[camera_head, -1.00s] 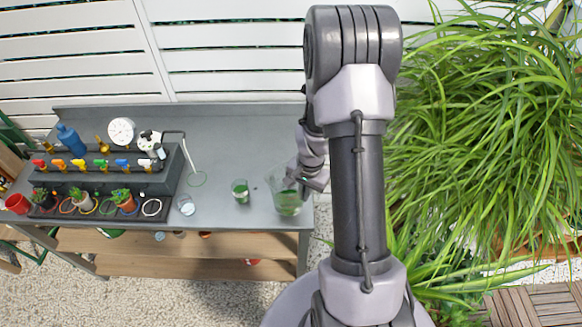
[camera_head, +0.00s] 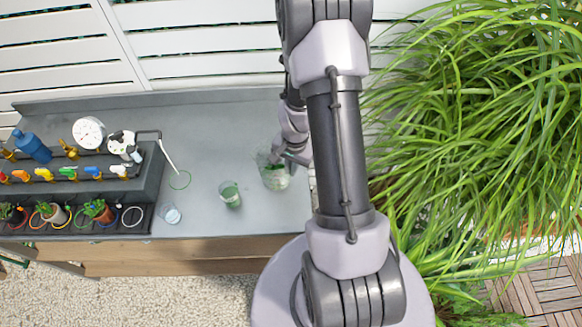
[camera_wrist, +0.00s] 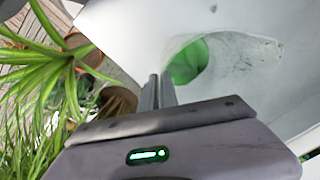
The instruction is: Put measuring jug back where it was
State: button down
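The measuring jug (camera_head: 274,178) is a clear vessel with green showing in it, over the right part of the grey bench. My gripper (camera_head: 287,157) is at the jug's upper right side. In the wrist view the fingers (camera_wrist: 159,92) are close together against the near side of the clear jug (camera_wrist: 236,50), and the jug appears held between them. The exact grip point is hidden. I cannot tell whether the jug's base touches the bench. A green ring (camera_head: 180,171) is marked on the bench near the tap rack.
A smaller clear cup with green (camera_head: 230,196) stands left of the jug, and another clear cup (camera_head: 171,215) is near the front edge. The dark rack (camera_head: 80,190) with coloured taps and potted plants fills the left. A large grassy plant (camera_head: 480,120) is at the right.

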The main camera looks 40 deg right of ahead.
jog(key=shift+f, duration=0.2)
jog(key=c, duration=1.6)
grip_release()
jog(key=shift+r, duration=0.1)
